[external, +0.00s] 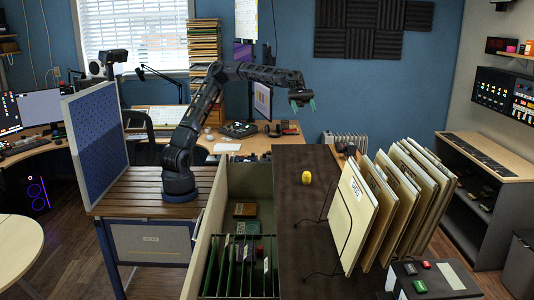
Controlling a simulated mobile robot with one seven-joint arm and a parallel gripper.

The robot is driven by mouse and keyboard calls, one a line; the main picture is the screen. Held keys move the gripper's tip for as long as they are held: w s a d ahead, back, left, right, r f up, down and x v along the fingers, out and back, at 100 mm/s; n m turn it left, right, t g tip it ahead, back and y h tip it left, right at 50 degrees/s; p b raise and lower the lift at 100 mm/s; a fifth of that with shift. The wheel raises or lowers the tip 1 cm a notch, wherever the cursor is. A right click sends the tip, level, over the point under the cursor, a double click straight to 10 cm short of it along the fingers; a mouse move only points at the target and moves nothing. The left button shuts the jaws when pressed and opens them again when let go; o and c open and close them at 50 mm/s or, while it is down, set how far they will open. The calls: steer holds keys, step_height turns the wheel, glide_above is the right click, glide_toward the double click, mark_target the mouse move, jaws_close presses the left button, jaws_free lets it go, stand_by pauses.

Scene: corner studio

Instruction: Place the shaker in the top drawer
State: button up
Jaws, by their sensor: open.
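A small yellow object (307,177), likely the shaker, sits on the dark top of the cabinet (290,225). It is too small to make out in detail. The top drawer (205,245) is pulled out to the left of the cabinet top. It holds upright green hanging folders at the near end and a few small boxes at the far end. My gripper (303,103), with green fingertips, is open and empty. In the picture it is up above the yellow object, well apart from it.
Large cream folders (350,222) stand in a wire rack on the right of the cabinet top. A dark box with red and green buttons (432,280) is at the near right. A blue panel (97,135) stands left of my arm. The cabinet top around the yellow object is clear.

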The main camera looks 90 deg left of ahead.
steer(key=w+d+f+m+g+y, duration=0.25)
steer(key=d+f+m, duration=0.35)
steer(key=f, duration=0.4)
step_height(320, 180, up, 11)
steer(key=m+y, duration=1.1)
steer(key=m, duration=1.4)
glide_above(307, 173)
steer(key=shift+t+h, duration=0.25)
steer(key=shift+t, duration=0.2)
steer(key=f, duration=2.8)
steer(key=shift+a, duration=0.25)
steer(key=c, duration=1.1)
steer(key=shift+r, duration=0.15)
